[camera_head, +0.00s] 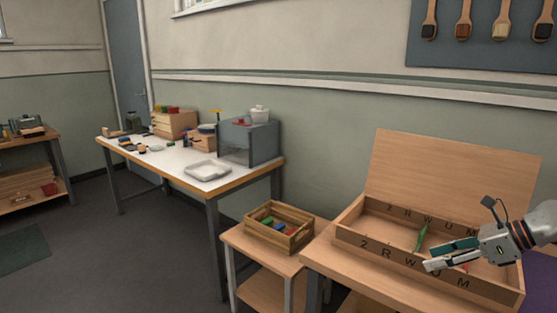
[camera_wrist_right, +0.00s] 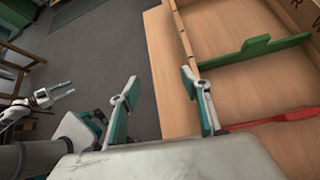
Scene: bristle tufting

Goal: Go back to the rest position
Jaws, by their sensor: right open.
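My right gripper (camera_head: 432,255) is over the front part of an open wooden box (camera_head: 361,238), with its fingers apart and nothing between them. Its two fingers (camera_wrist_right: 160,84) also stand apart in the right wrist view. A green piece (camera_head: 420,237) stands in the box to the left of the gripper, and it shows as a green divider-like piece in the right wrist view (camera_wrist_right: 255,50). A red piece (camera_wrist_right: 275,120) lies in the box near one finger. My left gripper (camera_wrist_right: 71,88) shows small at the left of the right wrist view, its fingers slightly apart and empty.
The box's lid (camera_head: 450,170) stands up behind it. A wooden crate (camera_head: 280,238) with coloured blocks stands on a lower table to the left. A long white table (camera_head: 178,168) holds a tray, a grey bin and small boxes. Brushes hang on the wall board (camera_head: 485,60). Open floor lies left.

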